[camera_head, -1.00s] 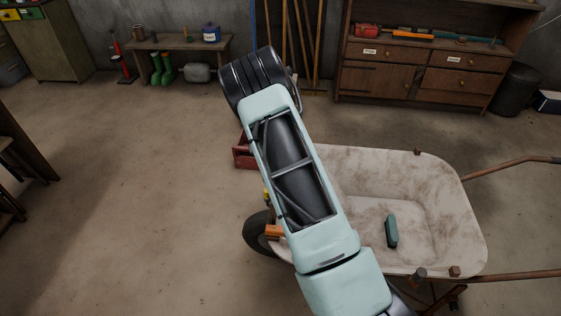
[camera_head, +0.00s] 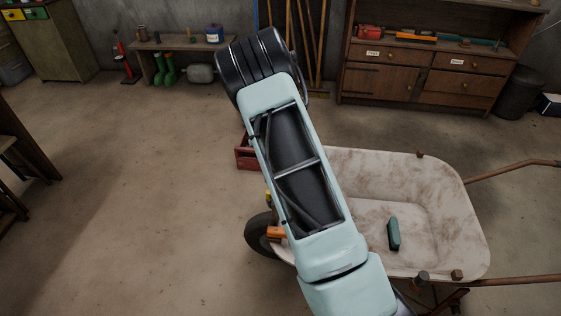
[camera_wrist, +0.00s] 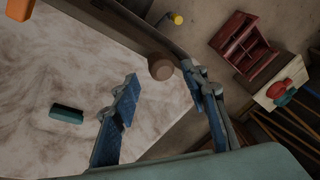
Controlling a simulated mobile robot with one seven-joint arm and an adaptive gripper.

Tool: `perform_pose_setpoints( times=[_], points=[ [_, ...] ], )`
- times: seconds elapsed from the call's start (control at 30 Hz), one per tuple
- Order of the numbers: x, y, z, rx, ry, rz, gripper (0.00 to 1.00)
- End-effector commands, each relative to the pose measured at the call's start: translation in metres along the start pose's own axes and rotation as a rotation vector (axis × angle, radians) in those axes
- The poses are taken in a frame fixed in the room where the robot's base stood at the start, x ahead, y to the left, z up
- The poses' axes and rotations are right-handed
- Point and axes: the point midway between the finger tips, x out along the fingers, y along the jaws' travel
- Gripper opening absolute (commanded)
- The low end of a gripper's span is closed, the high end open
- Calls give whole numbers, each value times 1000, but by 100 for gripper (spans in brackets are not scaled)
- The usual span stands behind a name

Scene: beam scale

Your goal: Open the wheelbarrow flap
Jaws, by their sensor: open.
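The wheelbarrow (camera_head: 450,200) has a worn whitish tray and stands at the right in the head view. My arm covers its left end there and hides my gripper. In the wrist view the whitish tray (camera_wrist: 60,110) fills the left side. A dark panel (camera_wrist: 125,28), which may be the flap, runs along its upper edge. A round brown knob (camera_wrist: 161,67) sits at the lower right end of this panel. My gripper (camera_wrist: 163,97) is open and empty, its blue-grey fingers on either side below the knob in the picture. I cannot tell whether they touch anything.
A teal block (camera_head: 393,234) lies in the tray. An orange piece (camera_head: 275,232) is at the tray's left end, beside the black wheel (camera_head: 259,238). A red toolbox (camera_head: 246,155) stands on the floor behind.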

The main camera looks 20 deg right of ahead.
Motion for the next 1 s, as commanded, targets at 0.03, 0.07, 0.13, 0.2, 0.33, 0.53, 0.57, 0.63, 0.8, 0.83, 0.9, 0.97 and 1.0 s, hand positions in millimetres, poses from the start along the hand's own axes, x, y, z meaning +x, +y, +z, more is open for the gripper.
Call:
perform_pose_setpoints(
  times=[0.03,0.07,0.13,0.2,0.33,0.53,0.57,0.63,0.8,0.83,0.9,0.97,1.0],
  points=[
    [-12,-2,0,0,1,-4,41],
    [-18,-2,0,1,1,-4,41],
    [-31,-1,0,1,0,-3,41],
    [-43,-2,1,0,0,-4,41],
    [-60,-1,1,0,0,-3,41],
    [-72,-1,1,1,-1,-2,41],
    [-72,-1,1,1,-1,-2,41],
    [-72,-1,1,1,-1,-1,41],
    [-72,-1,1,1,-1,-1,41],
    [-72,-1,1,1,-1,-1,41],
    [-72,-1,1,1,-1,-1,41],
    [-72,-1,1,1,-1,-1,41],
    [-73,-1,1,-1,-1,-2,41]
  ],
)
